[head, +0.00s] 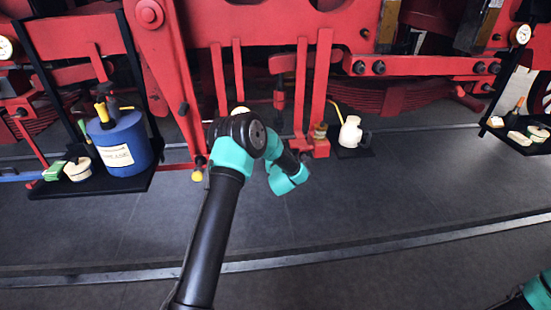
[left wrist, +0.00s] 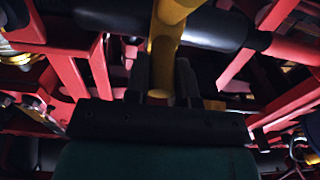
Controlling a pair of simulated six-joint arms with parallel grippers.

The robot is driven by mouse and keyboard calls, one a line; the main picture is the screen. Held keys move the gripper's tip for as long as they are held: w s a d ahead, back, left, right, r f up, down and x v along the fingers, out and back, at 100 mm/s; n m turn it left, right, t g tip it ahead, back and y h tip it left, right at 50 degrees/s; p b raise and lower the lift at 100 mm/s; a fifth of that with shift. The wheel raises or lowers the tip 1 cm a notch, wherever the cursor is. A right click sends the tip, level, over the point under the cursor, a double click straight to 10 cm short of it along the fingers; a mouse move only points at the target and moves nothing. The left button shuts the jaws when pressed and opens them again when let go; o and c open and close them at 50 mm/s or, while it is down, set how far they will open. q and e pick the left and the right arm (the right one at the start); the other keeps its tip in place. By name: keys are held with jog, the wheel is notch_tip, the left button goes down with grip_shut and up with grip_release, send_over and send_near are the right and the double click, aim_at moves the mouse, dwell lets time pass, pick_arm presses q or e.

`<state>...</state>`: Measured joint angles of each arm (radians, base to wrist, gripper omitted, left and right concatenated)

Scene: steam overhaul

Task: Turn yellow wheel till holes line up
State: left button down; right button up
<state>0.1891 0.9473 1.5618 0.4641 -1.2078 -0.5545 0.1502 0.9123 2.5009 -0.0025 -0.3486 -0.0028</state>
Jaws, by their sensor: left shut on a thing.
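In the left wrist view a thick yellow bar (left wrist: 167,42), which looks like part of the yellow wheel, comes down from the top into my left gripper (left wrist: 160,82). The dark fingers are shut around it. The wheel's full shape and its holes cannot be made out. In the head view my left arm reaches up from the bottom to the red machine's lower parts; its own links hide the gripper there. A small yellow patch shows just above my arm's black joint, too small to identify. My right gripper is not in view; only a bit of my right arm shows at the bottom right.
Red frame bars (head: 320,85) hang around my arm. A black tray (head: 112,182) at left holds a blue pot (head: 120,143) with tools. A white oil can (head: 351,131) stands right of my arm. Another tray (head: 522,142) is far right. The grey floor (head: 400,205) in front is clear.

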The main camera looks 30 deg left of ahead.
pick_arm(q)
jog(key=shift+w+a+r, duration=0.1)
jog(key=shift+w+r, duration=0.05)
jog(key=shift+r, duration=0.6)
jog(key=shift+w+a+r, duration=0.3)
jog(key=shift+w+r, duration=0.15)
jog(key=shift+r, duration=0.35)
jog(key=shift+w+a+r, duration=0.1)
jog(key=shift+r, duration=0.05)
jog(key=c, duration=0.9)
grip_release()
